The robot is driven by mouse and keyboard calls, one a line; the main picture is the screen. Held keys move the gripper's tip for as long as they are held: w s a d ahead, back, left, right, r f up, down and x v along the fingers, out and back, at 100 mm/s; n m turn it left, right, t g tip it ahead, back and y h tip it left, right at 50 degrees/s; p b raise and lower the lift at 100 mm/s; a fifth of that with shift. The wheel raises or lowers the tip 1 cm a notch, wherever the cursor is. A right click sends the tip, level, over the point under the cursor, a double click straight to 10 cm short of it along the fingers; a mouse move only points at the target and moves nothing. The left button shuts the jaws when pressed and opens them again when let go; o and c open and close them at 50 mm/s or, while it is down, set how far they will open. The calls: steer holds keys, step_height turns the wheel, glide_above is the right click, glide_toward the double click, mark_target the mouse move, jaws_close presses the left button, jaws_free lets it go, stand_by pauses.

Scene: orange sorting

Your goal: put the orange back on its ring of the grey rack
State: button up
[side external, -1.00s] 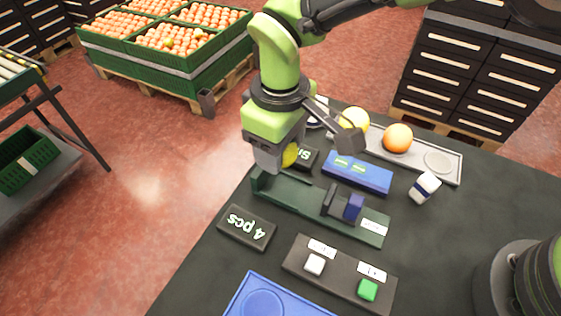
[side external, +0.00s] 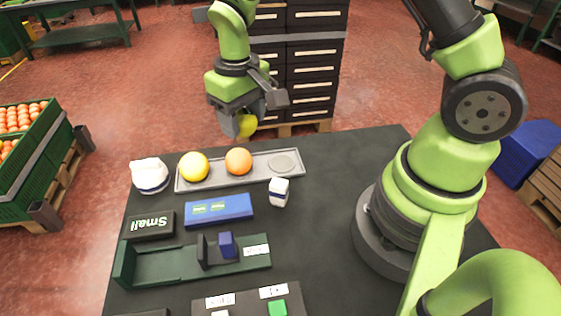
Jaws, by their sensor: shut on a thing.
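My gripper (side external: 240,122) is shut on a yellow fruit (side external: 247,126), which is mostly hidden by the jaws. It is held up in the air, above and beyond the grey rack (side external: 217,184) in this view. The rack is a long shallow tray. A yellow fruit (side external: 194,166) sits at its left and an orange fruit (side external: 238,161) sits in its middle. The ring at the right end (side external: 283,162) is empty. The held fruit looks yellow rather than orange.
In front of the rack are a blue block (side external: 218,211), a black "Small" sign (side external: 151,225) and a dark green fixture (side external: 160,266) with a blue slider.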

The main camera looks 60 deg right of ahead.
steer(key=s+d+m, duration=0.3)
steer(key=s+d, duration=0.1)
steer(key=d, duration=0.1)
glide_above(281, 163)
steer(key=f, duration=0.5)
steer(key=shift+s, duration=0.2)
steer(key=shift+w+f, duration=0.1)
steer(key=shift+f, duration=2.4)
steer(key=shift+f, duration=0.15)
steer(key=o, duration=0.9)
